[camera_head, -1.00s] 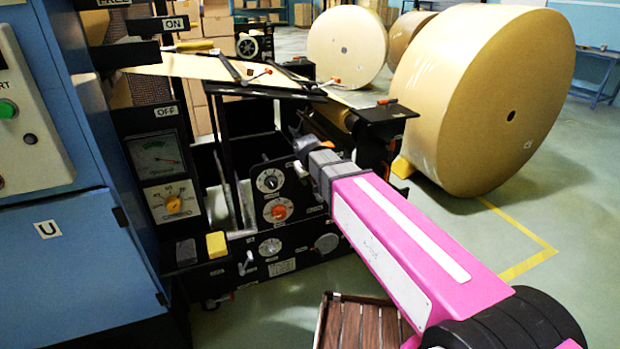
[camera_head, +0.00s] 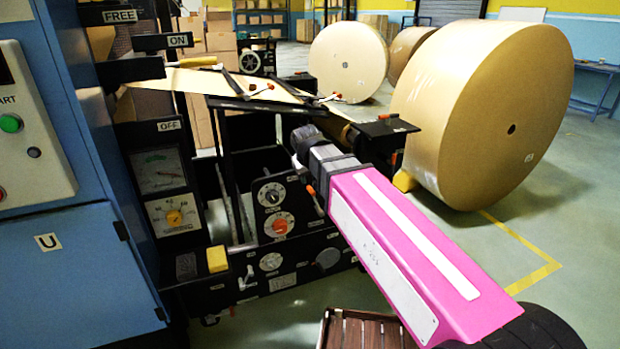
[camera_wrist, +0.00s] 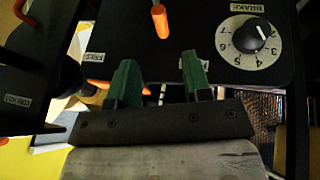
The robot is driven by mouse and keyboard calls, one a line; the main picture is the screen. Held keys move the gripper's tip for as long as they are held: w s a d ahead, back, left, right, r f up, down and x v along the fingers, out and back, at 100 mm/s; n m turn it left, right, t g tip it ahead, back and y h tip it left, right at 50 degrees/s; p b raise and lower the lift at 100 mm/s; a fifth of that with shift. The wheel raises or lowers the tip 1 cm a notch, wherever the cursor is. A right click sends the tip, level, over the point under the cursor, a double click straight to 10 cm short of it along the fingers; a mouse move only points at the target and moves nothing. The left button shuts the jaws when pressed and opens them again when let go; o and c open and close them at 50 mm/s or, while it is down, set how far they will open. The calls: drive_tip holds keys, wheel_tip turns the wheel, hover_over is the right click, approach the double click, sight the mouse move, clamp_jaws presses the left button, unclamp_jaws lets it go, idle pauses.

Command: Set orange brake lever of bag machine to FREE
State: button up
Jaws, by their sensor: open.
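In the wrist view an orange lever (camera_wrist: 159,20) hangs in front of the dark panel, ahead of the gap between my fingers. A white label reading FREE (camera_wrist: 95,57) is left of it; another label (camera_wrist: 190,63) is partly hidden by the right finger. My gripper (camera_wrist: 159,78) is open, its green fingers apart with nothing between them. In the head view my gripper (camera_head: 298,142) is at the machine's dark front, above and right of the dials. A small orange handle (camera_head: 311,190) shows just below it; I cannot tell whether it is the same lever.
A dial marked BRAKE (camera_wrist: 248,38) is at right in the wrist view. An orange piece (camera_wrist: 103,84) lies behind the left finger. A large kraft roll (camera_head: 480,115) stands at right. A wooden crate (camera_head: 365,330) is on the floor in front; floor at right is clear.

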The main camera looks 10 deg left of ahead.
drive_tip(key=c, duration=0.4)
drive_tip(key=shift+w+a+f, duration=0.1)
drive_tip(key=shift+a+f, duration=0.05)
drive_tip(key=shift+a, duration=0.15)
clamp_jaws()
drive_tip(key=a+h, duration=0.2)
drive_tip(key=a+f+h, duration=0.1)
drive_tip(key=a+h, duration=0.2)
drive_tip(key=s+a+h, duration=0.1)
drive_tip(key=a+h, duration=0.1)
drive_tip(key=a, duration=0.1)
drive_tip(key=shift+s+a+f+h, duration=0.1)
drive_tip(key=shift+f+h, duration=0.2)
drive_tip(key=shift+h, duration=0.1)
drive_tip(key=shift+s+a, duration=0.1)
drive_tip(key=shift+a, duration=0.1)
drive_tip(key=shift+h, duration=0.3)
drive_tip(key=x, duration=0.9)
drive_tip(key=shift+d+f, duration=0.3)
